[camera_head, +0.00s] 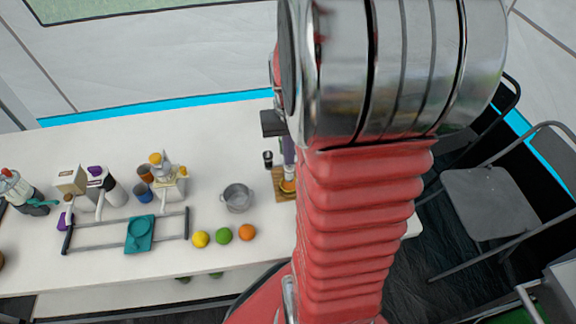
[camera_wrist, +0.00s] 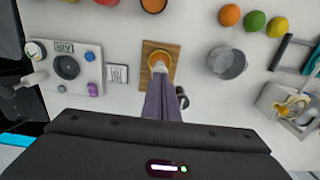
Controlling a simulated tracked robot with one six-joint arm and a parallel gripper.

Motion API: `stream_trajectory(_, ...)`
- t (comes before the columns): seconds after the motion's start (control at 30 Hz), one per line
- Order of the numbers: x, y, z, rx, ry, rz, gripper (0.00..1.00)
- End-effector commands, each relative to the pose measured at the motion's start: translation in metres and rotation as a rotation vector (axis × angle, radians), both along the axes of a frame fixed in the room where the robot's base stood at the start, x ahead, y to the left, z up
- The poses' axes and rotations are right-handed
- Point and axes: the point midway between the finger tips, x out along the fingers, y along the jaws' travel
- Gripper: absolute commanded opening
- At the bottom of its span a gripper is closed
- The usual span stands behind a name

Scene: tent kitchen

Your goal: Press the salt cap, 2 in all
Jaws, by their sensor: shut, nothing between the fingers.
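My gripper (camera_wrist: 160,72) points down with its greyish-purple fingers together and nothing between them. Its tips are over a round orange-yellow topped item (camera_wrist: 160,57) on a wooden board (camera_wrist: 151,78); I take this item to be the salt with its cap. The fingers hide part of it, and I cannot tell whether they touch it. In the head view the item (camera_head: 288,186) and the board (camera_head: 279,182) show just left of my red arm, which covers their right side. My gripper (camera_head: 289,172) is partly hidden there too.
A small dark cup (camera_head: 268,158) stands close left of my gripper. A grey pot (camera_head: 237,198) and several fruits, among them a green one (camera_head: 224,235), are further left. In the wrist view a white panel (camera_wrist: 66,70) with a dial lies left of the board.

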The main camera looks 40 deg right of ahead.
Motion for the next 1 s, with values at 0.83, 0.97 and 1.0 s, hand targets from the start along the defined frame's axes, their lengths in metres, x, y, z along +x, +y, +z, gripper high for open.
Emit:
stream_trajectory(0.83, 0.000, 0.000, -0.013, 0.000, 0.000, 0.000, 0.00)
stream_trajectory(0.97, 0.000, 0.000, -0.014, 0.001, 0.001, 0.000, 0.00)
stream_trajectory(1.0, 0.000, 0.000, -0.015, 0.001, 0.001, 0.000, 0.00)
